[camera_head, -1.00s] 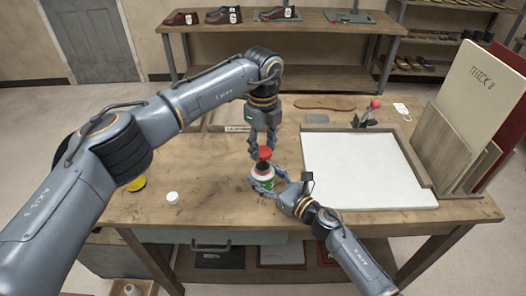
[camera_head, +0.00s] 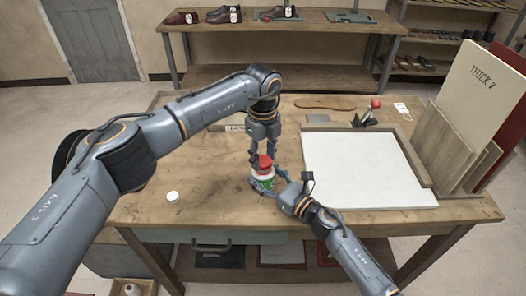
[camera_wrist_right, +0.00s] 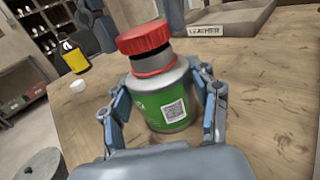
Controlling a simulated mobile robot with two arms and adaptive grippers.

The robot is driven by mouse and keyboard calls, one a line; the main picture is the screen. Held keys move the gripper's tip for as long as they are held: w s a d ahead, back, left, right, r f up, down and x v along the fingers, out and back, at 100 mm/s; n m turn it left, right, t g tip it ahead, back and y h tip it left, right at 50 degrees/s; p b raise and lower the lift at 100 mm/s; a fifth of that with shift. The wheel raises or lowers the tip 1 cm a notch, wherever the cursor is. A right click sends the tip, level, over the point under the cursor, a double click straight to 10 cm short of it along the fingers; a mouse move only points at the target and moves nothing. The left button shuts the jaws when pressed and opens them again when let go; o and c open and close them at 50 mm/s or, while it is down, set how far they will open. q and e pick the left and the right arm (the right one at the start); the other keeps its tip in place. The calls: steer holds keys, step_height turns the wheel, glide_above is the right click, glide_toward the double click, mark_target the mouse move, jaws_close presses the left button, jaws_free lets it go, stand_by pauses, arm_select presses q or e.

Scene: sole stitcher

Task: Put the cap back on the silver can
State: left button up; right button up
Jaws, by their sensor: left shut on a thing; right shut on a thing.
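The silver can (camera_wrist_right: 177,82) has a green label and a red ring below its grey neck. It also shows on the bench in the head view (camera_head: 264,183). My right gripper (camera_head: 270,188) is shut around the can's body, with a finger on each side in the wrist view (camera_wrist_right: 162,112). The red cap (camera_wrist_right: 144,37) is right over the neck, slightly tilted and shifted left; a dark gap shows beneath it. In the head view the cap (camera_head: 265,162) is between the fingertips of my left gripper (camera_head: 261,158), which is shut on it from above.
A small white cap (camera_head: 172,197) lies on the bench to the left. A white board (camera_head: 365,170) in a wooden frame fills the right side. The bench front is mostly clear.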

arm_select(q)
steer(key=shift+f, duration=0.65)
stand_by(0.5)
arm_select(e)
jaws_close()
